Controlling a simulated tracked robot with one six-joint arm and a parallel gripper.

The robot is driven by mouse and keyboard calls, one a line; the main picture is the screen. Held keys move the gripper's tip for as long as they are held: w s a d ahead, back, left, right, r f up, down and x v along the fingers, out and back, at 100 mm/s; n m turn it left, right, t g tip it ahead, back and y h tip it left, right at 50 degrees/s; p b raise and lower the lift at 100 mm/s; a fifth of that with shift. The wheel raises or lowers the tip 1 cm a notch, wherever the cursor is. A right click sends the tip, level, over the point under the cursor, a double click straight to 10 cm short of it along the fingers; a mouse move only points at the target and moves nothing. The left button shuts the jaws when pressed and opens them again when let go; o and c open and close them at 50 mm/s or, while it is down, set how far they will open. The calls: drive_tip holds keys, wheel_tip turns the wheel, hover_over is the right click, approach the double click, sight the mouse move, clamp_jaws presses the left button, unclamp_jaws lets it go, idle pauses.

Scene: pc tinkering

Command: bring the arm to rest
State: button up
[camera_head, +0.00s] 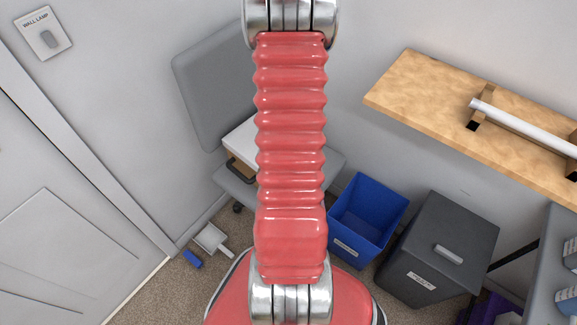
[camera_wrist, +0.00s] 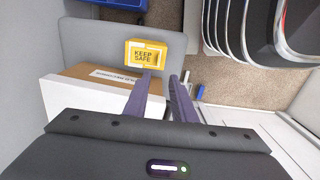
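My arm, a red ribbed sleeve between silver joints, stands upright across the middle of the head view. My gripper is outside the head view. In the wrist view my gripper (camera_wrist: 162,80) shows two purple fingers with a clear gap between the tips and nothing held. A yellow box marked KEEP SAFE (camera_wrist: 146,54) lies beyond the fingertips, apart from them as far as I can tell. It is at the edge of a brown-topped white box (camera_wrist: 75,93) on the grey chair.
The grey chair (camera_head: 212,85) stands behind my arm. A blue bin (camera_head: 345,245) and a dark lidded bin (camera_head: 430,240) stand right of it. A wooden shelf (camera_head: 425,90) juts from the right wall. A dustpan (camera_head: 211,240) and blue brush (camera_head: 193,259) lie on the floor near the door (camera_head: 60,245).

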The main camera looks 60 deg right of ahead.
idle(0.7)
drive_tip(key=w+a+r+n+t, duration=0.1)
drive_tip(key=w+a+r+t, duration=0.1)
drive_tip(key=a+r, duration=1.4)
drive_tip(key=w+a+r+t, duration=0.3)
drive_tip(key=w+a+r, duration=0.2)
drive_tip(key=a+r, duration=1.2)
drive_tip(key=a, duration=0.5)
drive_tip(key=shift+w+n+t, duration=0.15)
drive_tip(key=shift+n+t, duration=0.15)
drive_tip(key=shift+n, duration=0.1)
drive_tip(key=shift+d, duration=0.1)
